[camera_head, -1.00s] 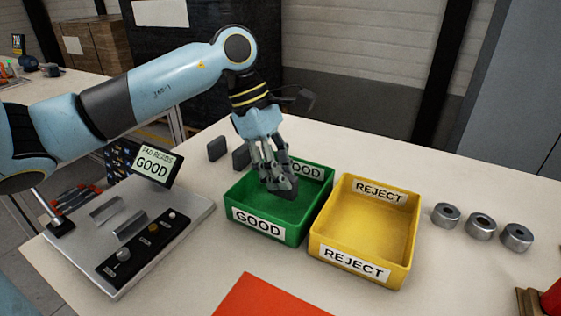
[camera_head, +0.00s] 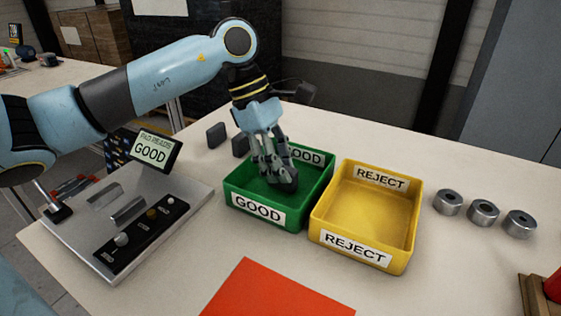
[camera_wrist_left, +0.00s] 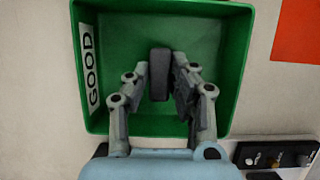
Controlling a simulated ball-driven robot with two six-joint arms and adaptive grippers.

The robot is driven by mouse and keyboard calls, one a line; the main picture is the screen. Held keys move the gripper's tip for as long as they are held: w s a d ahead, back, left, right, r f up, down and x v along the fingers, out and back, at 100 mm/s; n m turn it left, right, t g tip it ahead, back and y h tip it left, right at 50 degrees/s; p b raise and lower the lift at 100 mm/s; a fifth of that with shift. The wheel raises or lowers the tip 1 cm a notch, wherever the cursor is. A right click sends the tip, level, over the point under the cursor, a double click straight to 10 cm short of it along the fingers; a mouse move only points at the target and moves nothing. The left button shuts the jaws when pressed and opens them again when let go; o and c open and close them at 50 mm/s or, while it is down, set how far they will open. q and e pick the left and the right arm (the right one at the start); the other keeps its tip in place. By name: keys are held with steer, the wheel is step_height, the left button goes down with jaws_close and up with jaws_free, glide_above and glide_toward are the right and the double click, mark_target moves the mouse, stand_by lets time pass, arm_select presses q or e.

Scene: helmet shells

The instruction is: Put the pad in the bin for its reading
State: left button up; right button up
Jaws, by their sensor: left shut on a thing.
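The pad (camera_wrist_left: 160,74) is a dark grey block, seen between the fingers in the left wrist view. My left gripper (camera_head: 278,184) is shut on it, inside the green GOOD bin (camera_head: 233,194). The bin's wall also shows in the left wrist view (camera_wrist_left: 240,60). In the head view the fingers mostly hide the pad, and I cannot tell whether it touches the bin floor. The display (camera_head: 155,151) reads "PAD READS GOOD". The yellow REJECT bin (camera_head: 318,240) stands to the right and is empty. My right gripper is not in view.
The tester (camera_head: 90,222) with knobs stands at the left. Two dark pads (camera_head: 216,135) stand behind the green bin. Several metal rings (camera_head: 483,212) sit at the right. A red sheet (camera_head: 275,293) lies at the front. Bare table surrounds the bins.

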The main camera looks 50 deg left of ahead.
arm_select(q)
steer(key=shift+f, duration=0.1)
steer(key=o, duration=1)
steer(key=shift+v, duration=6)
steer(key=shift+d, duration=0.1)
